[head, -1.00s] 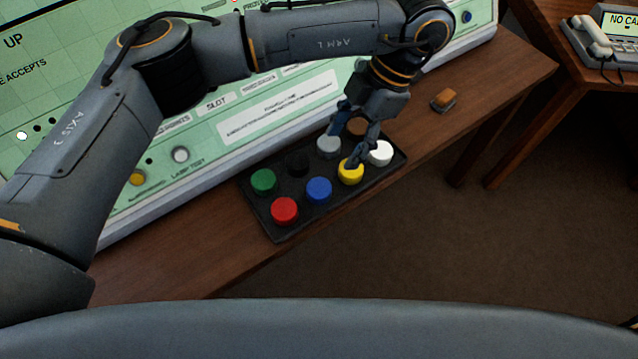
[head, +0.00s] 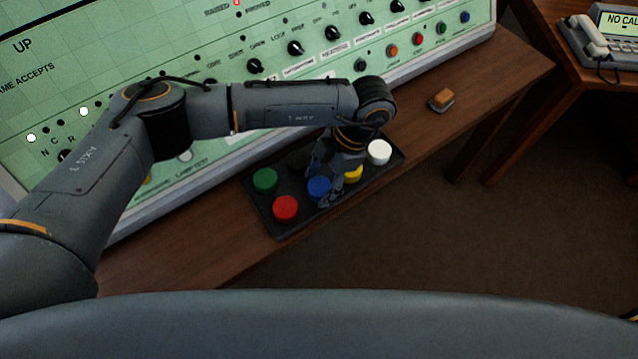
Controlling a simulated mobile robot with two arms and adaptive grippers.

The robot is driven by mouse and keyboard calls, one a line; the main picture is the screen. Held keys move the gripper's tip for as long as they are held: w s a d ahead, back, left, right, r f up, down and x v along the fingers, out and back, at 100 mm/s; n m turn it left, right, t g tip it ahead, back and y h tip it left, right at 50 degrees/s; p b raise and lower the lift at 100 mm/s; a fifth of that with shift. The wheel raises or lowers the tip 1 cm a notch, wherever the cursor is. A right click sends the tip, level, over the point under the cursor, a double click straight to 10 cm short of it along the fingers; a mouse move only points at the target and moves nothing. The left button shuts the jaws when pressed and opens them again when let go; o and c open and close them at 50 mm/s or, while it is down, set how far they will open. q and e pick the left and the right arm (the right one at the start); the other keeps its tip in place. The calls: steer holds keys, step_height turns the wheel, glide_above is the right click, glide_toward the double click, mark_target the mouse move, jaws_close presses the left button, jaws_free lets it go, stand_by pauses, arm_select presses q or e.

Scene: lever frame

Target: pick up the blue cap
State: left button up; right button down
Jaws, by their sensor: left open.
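The blue cap (head: 318,187) sits in the front row of a black tray (head: 270,218), between a red cap (head: 285,208) and a yellow cap (head: 353,174). My left gripper (head: 322,190) is open and low over the tray, at the blue cap. One finger passes close along its right and front side. The gripper's body hides the far side of the cap, so I cannot tell whether the fingers touch it. My right gripper does not show.
A green cap (head: 265,180) and a white cap (head: 379,152) also sit in the tray. Other back-row caps are mostly hidden by my arm. A green control panel (head: 230,60) stands behind.

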arm_select(q)
steer(key=c, duration=0.6)
